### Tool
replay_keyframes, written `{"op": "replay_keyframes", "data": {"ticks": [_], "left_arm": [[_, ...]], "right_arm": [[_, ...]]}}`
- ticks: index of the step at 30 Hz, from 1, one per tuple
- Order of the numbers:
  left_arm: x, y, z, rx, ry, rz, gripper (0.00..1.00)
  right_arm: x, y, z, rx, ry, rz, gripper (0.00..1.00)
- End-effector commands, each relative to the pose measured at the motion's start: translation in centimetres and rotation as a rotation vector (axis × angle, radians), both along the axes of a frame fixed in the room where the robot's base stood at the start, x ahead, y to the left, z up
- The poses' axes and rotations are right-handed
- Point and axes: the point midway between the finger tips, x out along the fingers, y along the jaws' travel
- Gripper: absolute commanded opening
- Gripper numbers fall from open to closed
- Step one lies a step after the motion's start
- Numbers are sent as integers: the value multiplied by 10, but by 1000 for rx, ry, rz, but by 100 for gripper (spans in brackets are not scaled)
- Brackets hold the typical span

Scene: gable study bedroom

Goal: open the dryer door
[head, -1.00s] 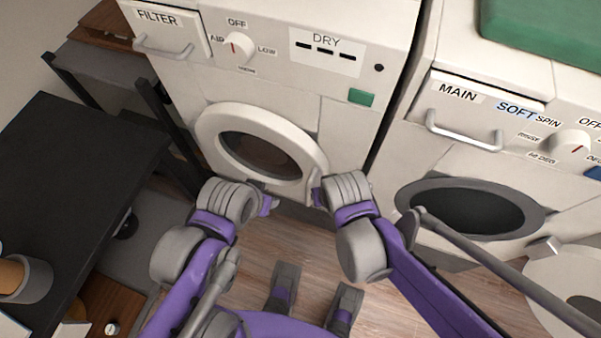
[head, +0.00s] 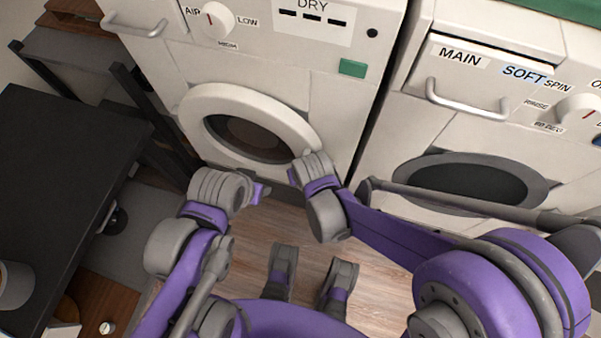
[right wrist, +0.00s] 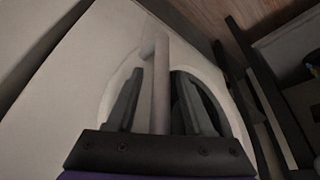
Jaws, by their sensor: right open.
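The dryer (head: 270,70) is the white machine marked DRY. Its round door (head: 197,104), a white ring with dark glass, looks closed in the head view. My right gripper (head: 293,178) is at the lower right edge of that door. In the right wrist view its two fingers (right wrist: 160,100) are spread, with the pale door handle bar (right wrist: 160,70) between them. I see gaps on both sides of the bar. My left gripper (head: 262,192) is below the door, apart from it; its jaws are too small to read.
A washer (head: 400,135) with a dark round opening (head: 480,182) stands right of the dryer, behind my right arm. A black table (head: 60,170) is at the left, with a dark frame (head: 150,115) beside the dryer. Some wooden floor (head: 310,240) is free below.

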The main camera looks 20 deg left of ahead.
Motion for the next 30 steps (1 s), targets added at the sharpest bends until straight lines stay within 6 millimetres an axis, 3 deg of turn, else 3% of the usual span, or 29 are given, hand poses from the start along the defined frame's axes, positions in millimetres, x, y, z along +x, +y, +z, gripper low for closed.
{"op": "replay_keyframes", "data": {"ticks": [7, 16, 30], "left_arm": [[0, 0, 0, 0, 0, 0, 50], [0, 0, 0, 0, 0, 0, 50], [0, 0, 0, 0, 0, 0, 50]], "right_arm": [[0, 0, -1, 0, 0, 0, 52], [0, 0, 0, 0, 0, 0, 0], [0, 0, 0, 0, 0, 0, 0]]}}
